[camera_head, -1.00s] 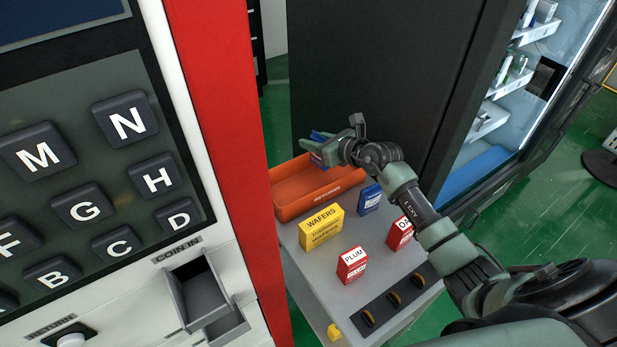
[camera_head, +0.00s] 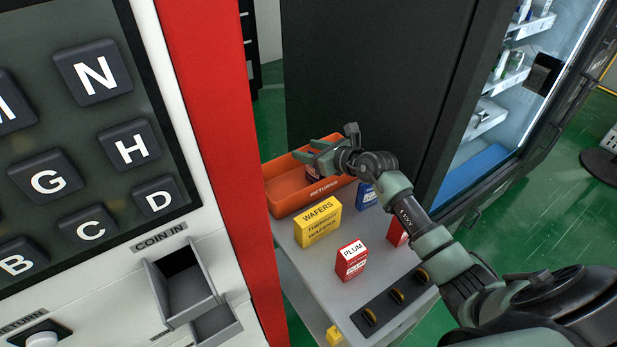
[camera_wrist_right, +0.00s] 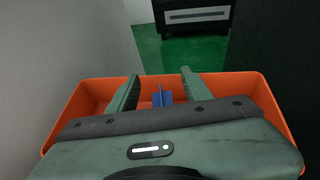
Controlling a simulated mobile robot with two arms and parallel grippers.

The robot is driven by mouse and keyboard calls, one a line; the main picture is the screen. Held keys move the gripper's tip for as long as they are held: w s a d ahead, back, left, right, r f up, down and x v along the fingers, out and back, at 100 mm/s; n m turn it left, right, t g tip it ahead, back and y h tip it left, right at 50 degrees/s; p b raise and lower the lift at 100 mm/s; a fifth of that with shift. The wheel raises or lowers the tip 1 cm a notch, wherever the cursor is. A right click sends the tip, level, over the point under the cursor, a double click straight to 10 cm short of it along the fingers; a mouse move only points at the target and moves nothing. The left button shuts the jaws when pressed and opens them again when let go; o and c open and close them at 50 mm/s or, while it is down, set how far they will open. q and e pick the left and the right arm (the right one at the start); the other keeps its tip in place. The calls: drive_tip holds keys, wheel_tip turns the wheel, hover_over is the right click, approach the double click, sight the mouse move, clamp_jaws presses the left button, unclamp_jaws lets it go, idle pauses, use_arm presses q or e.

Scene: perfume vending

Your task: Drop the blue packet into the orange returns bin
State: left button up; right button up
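The orange returns bin (camera_head: 285,200) stands at the back of the grey counter. My right gripper (camera_head: 307,156) is over it, fingers pointing left. In the right wrist view its two fingers (camera_wrist_right: 160,85) are spread apart. A blue packet (camera_wrist_right: 162,98) shows between and beyond them, with gaps on both sides, inside the bin (camera_wrist_right: 262,95). In the head view a small dark part of that packet (camera_head: 313,173) shows below the fingers; the rest is hidden. Another blue packet (camera_head: 366,197) stands on the counter beside the bin, partly behind my arm. My left gripper is out of view.
A yellow wafers box (camera_head: 318,224), a red plum box (camera_head: 351,261) and another red box (camera_head: 397,233) stand on the counter (camera_head: 310,262). The vending keypad panel is at left. A dark cabinet (camera_head: 370,70) rises behind the bin, with a lit shelf unit at right.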

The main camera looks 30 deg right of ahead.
drive_tip(key=shift+s, duration=0.1)
drive_tip(key=v, duration=0.7)
drive_tip(key=shift+s+r+b, duration=0.2)
drive_tip(key=shift+s+b, duration=0.1)
drive_tip(key=shift+d, duration=0.15)
